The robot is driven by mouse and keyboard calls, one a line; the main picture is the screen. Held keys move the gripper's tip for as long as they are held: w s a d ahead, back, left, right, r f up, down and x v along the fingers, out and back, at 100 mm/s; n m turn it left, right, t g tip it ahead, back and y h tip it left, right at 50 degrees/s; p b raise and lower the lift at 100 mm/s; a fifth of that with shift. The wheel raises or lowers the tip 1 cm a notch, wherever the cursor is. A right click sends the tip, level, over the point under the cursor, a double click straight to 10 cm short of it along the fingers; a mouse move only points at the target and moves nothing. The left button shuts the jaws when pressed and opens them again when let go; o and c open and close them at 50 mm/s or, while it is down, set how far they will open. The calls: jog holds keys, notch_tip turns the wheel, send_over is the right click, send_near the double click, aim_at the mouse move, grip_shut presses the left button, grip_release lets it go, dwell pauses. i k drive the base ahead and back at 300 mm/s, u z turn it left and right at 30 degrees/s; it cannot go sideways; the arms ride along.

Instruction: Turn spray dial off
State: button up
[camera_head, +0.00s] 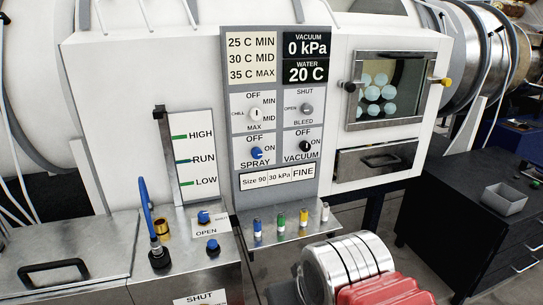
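The blue spray dial (257,153) is on the grey control panel (227,120), in the lower left cell of its knobs. OFF is printed above the dial, ON to its right and SPRAY below it. The dial looks turned toward ON rather than straight up at OFF, but its pointer is too small to be sure. Nothing touches the dial and it is in full view.
The black vacuum dial (305,146) is just right of the spray dial, and the white chill dial (256,114) is above it. A shelf (285,236) with several coloured pegs juts out below. A blue-handled lever (146,205) stands at the left.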

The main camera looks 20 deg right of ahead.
aim_at(256, 153)
jog(key=z, duration=0.25)
jog(key=i, duration=1)
jog(key=u, duration=0.6)
jog(key=k, duration=1.35)
jog(key=u, duration=0.75)
jog(key=i, duration=1.2)
jog(key=z, duration=0.25)
